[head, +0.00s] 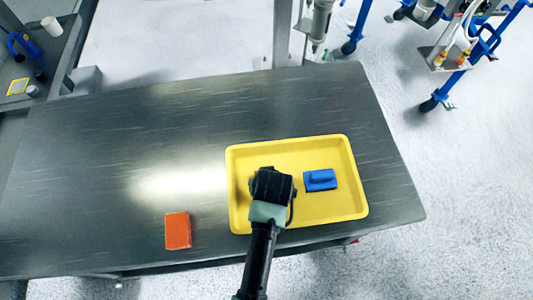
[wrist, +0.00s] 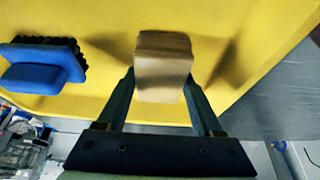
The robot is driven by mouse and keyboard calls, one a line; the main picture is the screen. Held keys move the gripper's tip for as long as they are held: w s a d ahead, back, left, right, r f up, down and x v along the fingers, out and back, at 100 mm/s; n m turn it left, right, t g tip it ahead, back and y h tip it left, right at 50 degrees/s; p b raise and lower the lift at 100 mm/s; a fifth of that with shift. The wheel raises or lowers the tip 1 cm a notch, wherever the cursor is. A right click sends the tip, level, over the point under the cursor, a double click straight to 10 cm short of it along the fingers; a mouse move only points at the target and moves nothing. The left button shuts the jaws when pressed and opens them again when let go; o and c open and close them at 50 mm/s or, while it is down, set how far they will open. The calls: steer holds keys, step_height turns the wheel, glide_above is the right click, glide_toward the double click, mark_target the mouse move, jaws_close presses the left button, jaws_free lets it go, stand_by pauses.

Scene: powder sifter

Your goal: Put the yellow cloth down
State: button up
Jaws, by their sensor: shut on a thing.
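My gripper (head: 272,186) is over the left part of the yellow tray (head: 348,205). In the wrist view, my gripper (wrist: 162,82) is shut on a tan, block-shaped piece (wrist: 164,62), apparently the yellow cloth, held between both fingers. The yellow tray (wrist: 225,20) fills the background there, with shadows near the held piece. Whether the piece touches the tray floor, I cannot tell. In the head view my gripper and arm hide the piece.
A blue brush (head: 320,180) with dark bristles lies in the tray's right half; it also shows in the wrist view (wrist: 45,65). An orange block (head: 178,230) lies on the metal table (head: 100,160), left of the tray. The table's left and back are clear.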

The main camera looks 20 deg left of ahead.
steer(key=shift+f, duration=0.2)
steer(key=o, duration=1.3)
steer(key=shift+r, duration=0.1)
steer(key=v, duration=1.2)
steer(key=shift+r, duration=0.2)
steer(key=shift+w, duration=0.15)
